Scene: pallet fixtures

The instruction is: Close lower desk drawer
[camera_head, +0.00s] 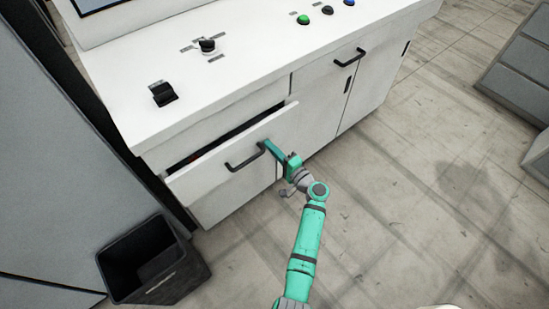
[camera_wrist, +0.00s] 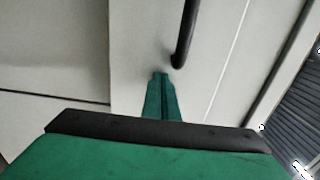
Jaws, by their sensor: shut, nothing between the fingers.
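The white desk (camera_head: 215,75) has a drawer (camera_head: 213,176) under its top at the left, pulled partly out with a dark gap above its front. Its black handle (camera_head: 246,157) is on the drawer front. My gripper (camera_head: 265,144) is shut and empty, its fingertips at the drawer front beside the right end of the handle. In the wrist view the green fingers (camera_wrist: 161,78) point at the white drawer front (camera_wrist: 140,45), close by the handle's end (camera_wrist: 180,60). Whether the fingertips touch the front I cannot tell.
A black bin (camera_head: 150,265) stands on the floor left of the drawer. A grey cabinet (camera_head: 50,160) is at the left. Another drawer handle (camera_head: 350,58) and a door are further right on the desk. The floor at right (camera_head: 420,180) is clear.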

